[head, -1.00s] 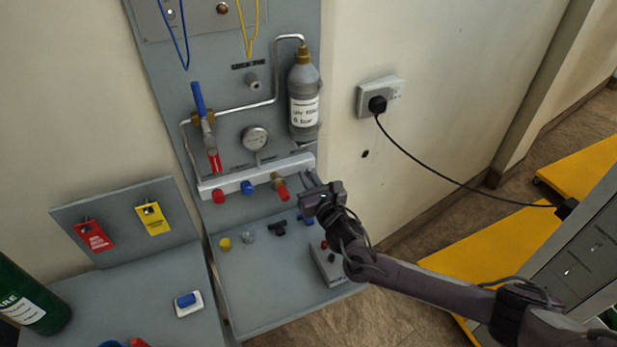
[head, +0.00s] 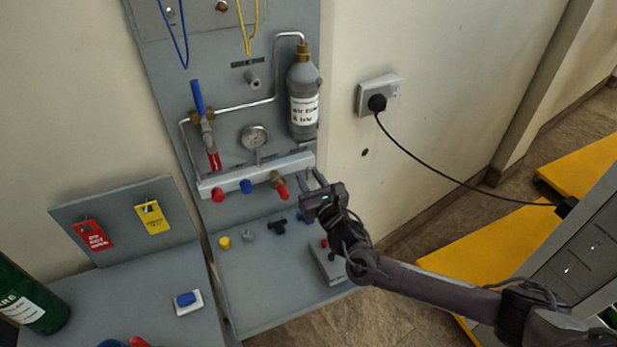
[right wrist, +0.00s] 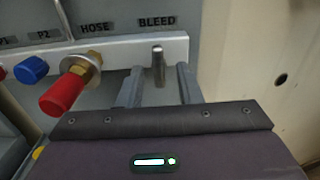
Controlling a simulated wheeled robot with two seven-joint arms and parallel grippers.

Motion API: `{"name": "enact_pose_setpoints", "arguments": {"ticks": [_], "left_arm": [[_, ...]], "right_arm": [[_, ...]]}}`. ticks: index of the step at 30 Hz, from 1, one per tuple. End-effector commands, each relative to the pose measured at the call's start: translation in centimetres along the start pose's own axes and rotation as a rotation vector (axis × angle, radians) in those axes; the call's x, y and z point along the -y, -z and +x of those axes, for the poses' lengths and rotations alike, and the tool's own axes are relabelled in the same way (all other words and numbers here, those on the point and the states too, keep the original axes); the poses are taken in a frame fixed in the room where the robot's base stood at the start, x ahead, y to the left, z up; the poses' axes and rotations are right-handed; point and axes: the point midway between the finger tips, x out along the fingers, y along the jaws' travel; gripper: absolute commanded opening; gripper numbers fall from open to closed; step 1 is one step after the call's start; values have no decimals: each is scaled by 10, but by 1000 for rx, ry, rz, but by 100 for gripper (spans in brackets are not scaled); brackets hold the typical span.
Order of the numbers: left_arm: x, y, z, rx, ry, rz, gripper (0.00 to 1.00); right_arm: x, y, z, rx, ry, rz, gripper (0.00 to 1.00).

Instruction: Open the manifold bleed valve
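The manifold (head: 245,180) is a pale bar low on the grey wall panel. In the right wrist view its right end (right wrist: 120,53) carries the label BLEED above a small metal bleed valve stem (right wrist: 158,66). My right gripper (right wrist: 160,88) is open, with one finger on each side of the stem; a gap shows on both sides, and I cannot tell how far the tips reach past it. In the head view my right gripper (head: 311,182) is at the manifold's right end, where the stem is too small to make out. My left gripper is not in view.
A red-capped brass hose fitting (right wrist: 72,86) is just left of the right gripper. A gauge (head: 254,137), a grey bottle (head: 303,98) and a blue-handled valve (head: 199,100) are above. Loose parts and a grey box (head: 328,262) lie on the shelf below.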

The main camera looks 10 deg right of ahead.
Motion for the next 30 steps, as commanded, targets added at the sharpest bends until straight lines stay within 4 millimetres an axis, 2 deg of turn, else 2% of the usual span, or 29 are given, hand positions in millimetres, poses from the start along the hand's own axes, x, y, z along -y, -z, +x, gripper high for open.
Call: {"name": "enact_pose_setpoints", "arguments": {"ticks": [6,12,16,30], "left_arm": [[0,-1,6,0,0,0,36],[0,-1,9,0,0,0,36],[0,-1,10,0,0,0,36],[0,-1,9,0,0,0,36]], "right_arm": [[0,3,-38,-3,-2,0,32],[0,2,-63,-3,-1,0,32],[0,1,-68,-2,0,-1,32],[-1,1,-68,-5,0,8,32]]}}
